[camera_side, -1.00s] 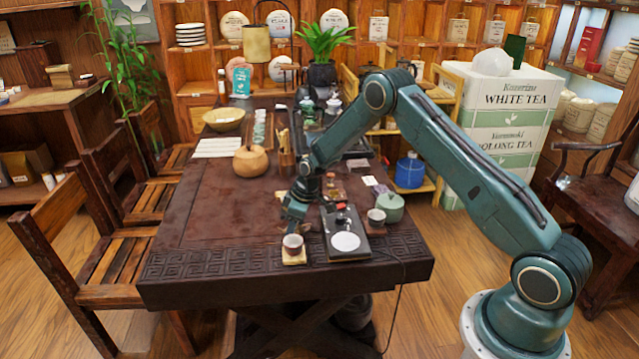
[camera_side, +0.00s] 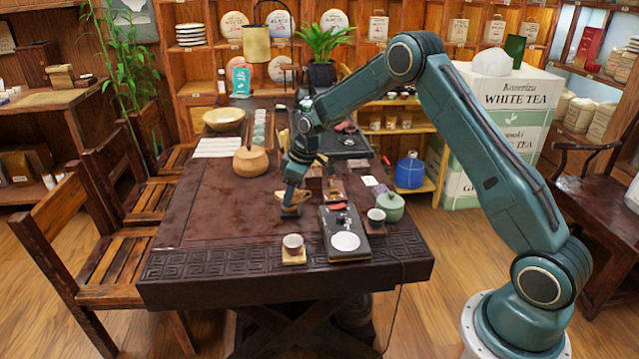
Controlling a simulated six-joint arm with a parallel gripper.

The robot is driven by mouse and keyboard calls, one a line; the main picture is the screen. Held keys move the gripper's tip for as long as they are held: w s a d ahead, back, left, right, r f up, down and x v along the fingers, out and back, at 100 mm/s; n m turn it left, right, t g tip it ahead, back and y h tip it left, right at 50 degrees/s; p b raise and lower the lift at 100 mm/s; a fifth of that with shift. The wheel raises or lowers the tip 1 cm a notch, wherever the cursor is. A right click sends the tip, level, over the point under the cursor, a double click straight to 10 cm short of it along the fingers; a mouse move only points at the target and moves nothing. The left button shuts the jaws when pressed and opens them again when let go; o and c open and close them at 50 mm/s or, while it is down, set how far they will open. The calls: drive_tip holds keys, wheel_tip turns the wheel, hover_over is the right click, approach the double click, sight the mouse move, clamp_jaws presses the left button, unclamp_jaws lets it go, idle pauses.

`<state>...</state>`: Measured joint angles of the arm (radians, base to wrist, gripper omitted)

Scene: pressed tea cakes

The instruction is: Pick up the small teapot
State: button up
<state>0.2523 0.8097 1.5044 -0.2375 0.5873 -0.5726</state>
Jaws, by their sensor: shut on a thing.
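My gripper (camera_side: 291,203) points down over the middle of the table, behind the front white cup. It is shut on a small brown object, which looks like the small teapot (camera_side: 290,212). The fingers hide most of it, so its spout and handle cannot be made out. I cannot tell whether it touches the table or hangs just above it. Some tan material shows beside the fingers.
A cup (camera_side: 292,241) on a wooden coaster stands in front. A black tray (camera_side: 346,250) with a white disc lies to the right, beside a second cup (camera_side: 376,216) and a green lidded pot (camera_side: 392,207). A round tan pot (camera_side: 251,161) stands behind left. The table's left part (camera_side: 205,215) is clear.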

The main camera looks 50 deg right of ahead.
wheel_tip(320, 180, up, 9)
drive_tip(key=shift+f, duration=0.1)
drive_tip(key=shift+s, duration=0.1)
idle(0.7)
